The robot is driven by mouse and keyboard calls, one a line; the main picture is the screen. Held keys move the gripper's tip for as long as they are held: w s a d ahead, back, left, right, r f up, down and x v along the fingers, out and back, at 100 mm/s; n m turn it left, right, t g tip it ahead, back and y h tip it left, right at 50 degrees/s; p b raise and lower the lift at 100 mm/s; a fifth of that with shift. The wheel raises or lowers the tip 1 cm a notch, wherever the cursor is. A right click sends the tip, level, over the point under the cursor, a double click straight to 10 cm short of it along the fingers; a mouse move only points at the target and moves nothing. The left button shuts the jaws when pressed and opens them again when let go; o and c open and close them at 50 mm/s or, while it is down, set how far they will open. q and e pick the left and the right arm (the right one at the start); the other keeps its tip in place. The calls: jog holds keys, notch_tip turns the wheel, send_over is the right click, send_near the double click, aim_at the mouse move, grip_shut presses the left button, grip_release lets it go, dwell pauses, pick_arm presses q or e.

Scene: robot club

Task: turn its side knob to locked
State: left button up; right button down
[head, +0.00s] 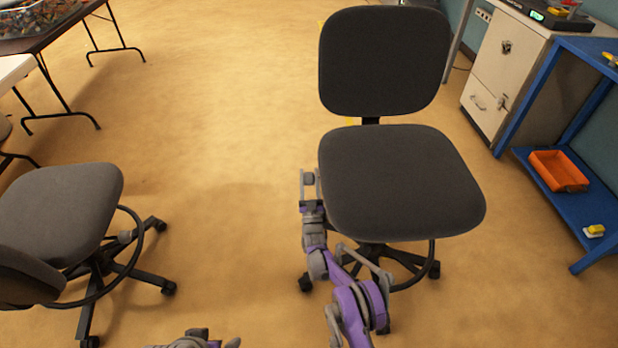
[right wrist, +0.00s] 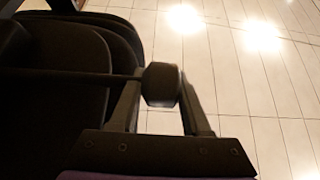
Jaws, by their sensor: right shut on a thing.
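A dark grey office chair (head: 398,185) stands right of centre in the head view, its backrest on the far side. Its side knob (right wrist: 162,84) is a dark, rounded piece on the end of a thin rod that comes out from under the seat. My right gripper (head: 309,180) is at the left edge of the seat, and its two fingers are shut on the knob, one on each side. The knob's lock state cannot be read. Of my left arm, only a grey part (head: 200,340) shows at the bottom edge; its jaws cannot be made out.
Another grey chair (head: 62,215) stands at the left. A blue shelf (head: 545,180) with an orange bin (head: 558,171) and a pale cabinet (head: 505,75) stand at the right. A folding table (head: 50,35) is at the upper left. The floor between the chairs is clear.

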dwell(0.3)
jog(key=shift+c, duration=1.8)
grip_release()
jog(key=shift+r, duration=0.1)
